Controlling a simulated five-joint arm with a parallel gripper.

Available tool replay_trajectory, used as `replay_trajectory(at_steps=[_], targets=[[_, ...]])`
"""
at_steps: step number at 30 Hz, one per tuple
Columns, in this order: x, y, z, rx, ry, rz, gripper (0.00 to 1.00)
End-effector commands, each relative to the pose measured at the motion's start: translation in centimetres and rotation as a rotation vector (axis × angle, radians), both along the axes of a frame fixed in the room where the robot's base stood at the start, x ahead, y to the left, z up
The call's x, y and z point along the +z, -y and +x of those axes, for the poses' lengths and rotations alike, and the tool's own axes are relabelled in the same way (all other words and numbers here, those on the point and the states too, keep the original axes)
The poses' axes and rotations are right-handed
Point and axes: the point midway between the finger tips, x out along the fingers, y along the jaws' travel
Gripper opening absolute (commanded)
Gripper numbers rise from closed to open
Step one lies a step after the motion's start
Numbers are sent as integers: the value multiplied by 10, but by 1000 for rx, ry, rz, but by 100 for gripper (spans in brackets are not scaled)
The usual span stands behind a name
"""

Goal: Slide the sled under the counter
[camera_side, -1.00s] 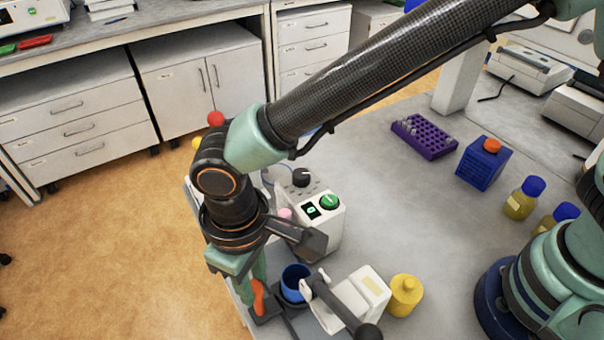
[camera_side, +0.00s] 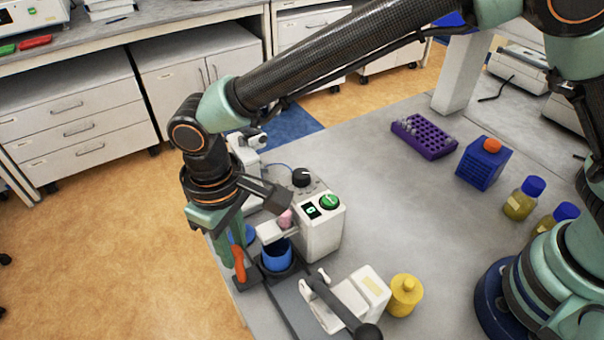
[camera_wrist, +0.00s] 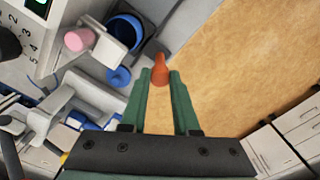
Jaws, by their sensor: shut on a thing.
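My gripper (camera_side: 238,268) is shut on the upright orange handle (camera_side: 238,260) of the dark sled (camera_side: 244,284). The sled carries a blue cup (camera_side: 277,256) near the table's left edge. The white counter (camera_side: 320,228), with a green knob and a small display, stands just behind the cup; its light spout with a pink part (camera_side: 285,217) reaches over or close to the cup's far rim. In the wrist view the orange handle (camera_wrist: 160,74) is between the fingertips, and the cup (camera_wrist: 124,32) is partly hidden beside the spout (camera_wrist: 108,48).
A white device with a black-knobbed lever (camera_side: 348,300) and a yellow jar (camera_side: 405,294) stand in front. A blue box (camera_side: 482,165), a purple rack (camera_side: 424,137) and bottles (camera_side: 522,198) are at the right. The middle of the table is clear; floor drops off at left.

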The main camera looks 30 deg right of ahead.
Motion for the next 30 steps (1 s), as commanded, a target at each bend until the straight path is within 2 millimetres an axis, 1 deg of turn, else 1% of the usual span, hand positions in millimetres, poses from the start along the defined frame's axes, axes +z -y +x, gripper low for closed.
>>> replay_trajectory(at_steps=[1, 3, 6, 15, 16, 17, 18, 27, 30], targets=[[1, -1, 10, -3, 4, 5, 0], [2, -1, 18, -1, 4, 5, 0], [2, -1, 24, -1, 5, 6, 0], [2, 0, 28, -4, 9, 11, 0], [2, 0, 28, -4, 9, 11, 33], [2, 0, 28, -5, 10, 12, 44], [2, 0, 27, -4, 9, 10, 60], [1, 0, 25, -1, 4, 5, 60], [5, 0, 24, 0, 4, 5, 60]])
